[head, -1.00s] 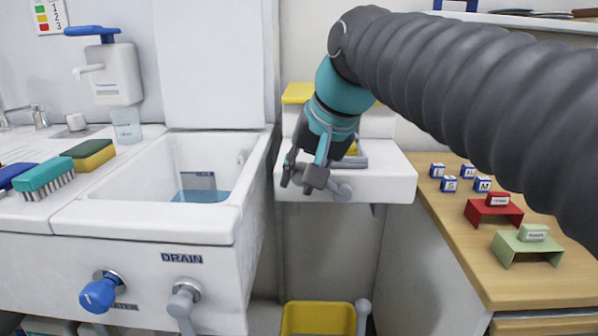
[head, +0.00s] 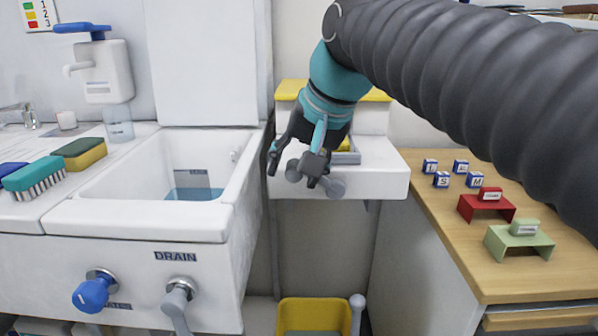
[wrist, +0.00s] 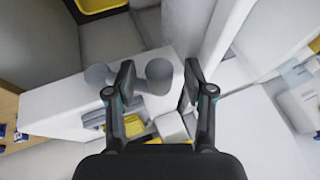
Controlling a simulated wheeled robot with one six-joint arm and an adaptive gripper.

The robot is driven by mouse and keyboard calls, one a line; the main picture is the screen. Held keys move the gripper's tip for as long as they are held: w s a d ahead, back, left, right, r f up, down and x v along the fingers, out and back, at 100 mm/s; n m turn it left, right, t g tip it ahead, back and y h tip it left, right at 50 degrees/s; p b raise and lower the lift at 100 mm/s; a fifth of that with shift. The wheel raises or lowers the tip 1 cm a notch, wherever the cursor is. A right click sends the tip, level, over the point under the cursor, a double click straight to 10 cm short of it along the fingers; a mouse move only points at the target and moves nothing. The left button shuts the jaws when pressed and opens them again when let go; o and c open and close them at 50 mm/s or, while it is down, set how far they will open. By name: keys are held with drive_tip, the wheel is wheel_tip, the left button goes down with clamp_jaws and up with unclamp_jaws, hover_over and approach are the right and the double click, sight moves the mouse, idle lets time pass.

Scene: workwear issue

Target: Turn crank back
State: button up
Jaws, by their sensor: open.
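The crank is grey, on the front of a small white wringer-like unit (head: 385,180). Its two round ends show in the wrist view: one end (wrist: 159,72) lies between my fingertips, the other end (wrist: 97,75) lies outside the left finger. In the head view the right end (head: 332,188) shows below my gripper (head: 293,172), with the rest partly hidden by the fingers. My gripper is open, its fingers on either side of one round end. I cannot tell whether they touch it.
A white sink (head: 130,220) with water and a drain lever (head: 177,300) stands to the left. A yellow bucket (head: 314,303) is below the unit. A wooden bench (head: 465,255) with small blocks and red and green stands is on the right.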

drive_tip(key=v, duration=1)
drive_tip(key=shift+r, duration=0.3)
drive_tip(key=shift+s+d, duration=0.1)
drive_tip(key=shift+d, duration=0.05)
drive_tip(key=s+d+f+h, duration=0.1)
drive_tip(key=s+d+f, duration=0.2)
drive_tip(key=f, duration=0.7)
drive_tip(key=s+d+f+h, duration=0.1)
drive_tip(key=s+d+f, duration=0.2)
drive_tip(key=d+f, duration=0.5)
drive_tip(key=s+d+f+t+h, duration=0.1)
drive_tip(key=s+d+f, duration=0.3)
drive_tip(key=f, duration=0.9)
drive_tip(key=shift+d+f+h, duration=0.4)
drive_tip(key=shift+d+h, duration=0.1)
drive_tip(key=shift+d, duration=0.6)
